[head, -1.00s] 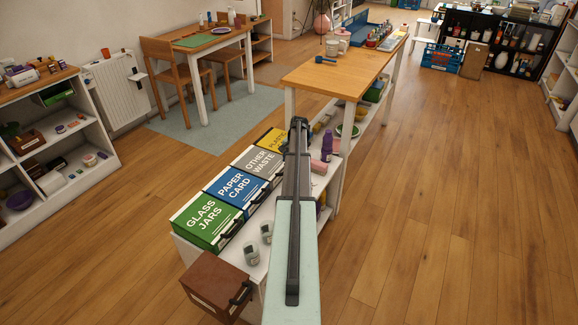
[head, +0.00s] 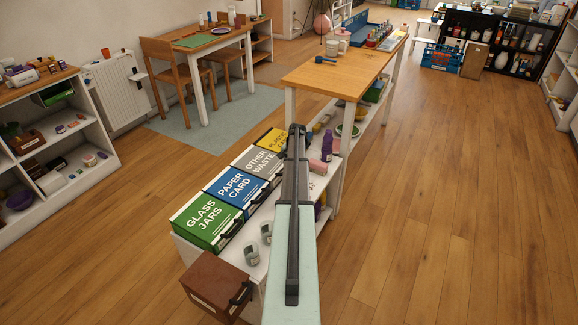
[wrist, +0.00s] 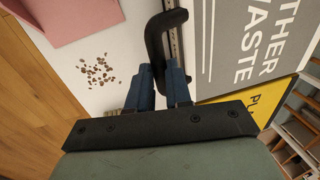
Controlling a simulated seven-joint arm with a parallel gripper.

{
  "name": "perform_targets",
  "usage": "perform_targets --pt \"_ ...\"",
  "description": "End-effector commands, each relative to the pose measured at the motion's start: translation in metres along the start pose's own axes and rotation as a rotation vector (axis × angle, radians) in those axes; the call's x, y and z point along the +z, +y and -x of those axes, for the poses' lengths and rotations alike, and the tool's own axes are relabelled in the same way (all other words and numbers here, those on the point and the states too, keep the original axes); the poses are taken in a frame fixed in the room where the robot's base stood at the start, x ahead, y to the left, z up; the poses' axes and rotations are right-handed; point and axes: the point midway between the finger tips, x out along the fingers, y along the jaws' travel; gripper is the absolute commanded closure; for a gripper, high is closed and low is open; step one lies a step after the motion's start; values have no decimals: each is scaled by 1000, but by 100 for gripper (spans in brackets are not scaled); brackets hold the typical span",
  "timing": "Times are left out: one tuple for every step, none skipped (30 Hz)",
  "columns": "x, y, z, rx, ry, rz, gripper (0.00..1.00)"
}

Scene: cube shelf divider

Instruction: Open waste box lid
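The grey OTHER WASTE box (head: 254,163) stands in the row of labelled boxes on the white shelf, its lid flat and closed. Its grey lid (wrist: 228,60) and black curved handle (wrist: 156,38) show close up in the wrist view. My gripper (wrist: 158,75) has its two blue fingers at the near end of this handle, one on each side, with a narrow gap between them. I cannot tell whether they press on it. In the head view my arm hides the gripper and the handle.
Beside it are the yellow plastic box (head: 272,139), blue PAPER CARD box (head: 235,186) and green GLASS JARS box (head: 205,218). A brown box (head: 213,285) sits in front.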

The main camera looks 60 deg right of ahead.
Motion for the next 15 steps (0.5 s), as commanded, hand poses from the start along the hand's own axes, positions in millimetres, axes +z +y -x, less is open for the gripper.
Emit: perform_targets --pt "0 0 0 0 0 0 87" --pt "0 0 0 0 0 0 90" --pt "0 0 0 0 0 0 94" --pt "0 0 0 0 0 0 97" --pt "0 0 0 0 0 0 100" --pt "0 0 0 0 0 0 100" --pt "0 0 0 0 0 0 100" --pt "0 0 0 0 0 0 100" --pt "0 0 0 0 0 0 100" --pt "0 0 0 0 0 0 100" --pt "0 0 0 0 0 0 100" --pt "0 0 0 0 0 0 100" --pt "0 0 0 0 0 0 100" --pt "0 0 0 0 0 0 100" --pt "0 0 0 0 0 0 100"
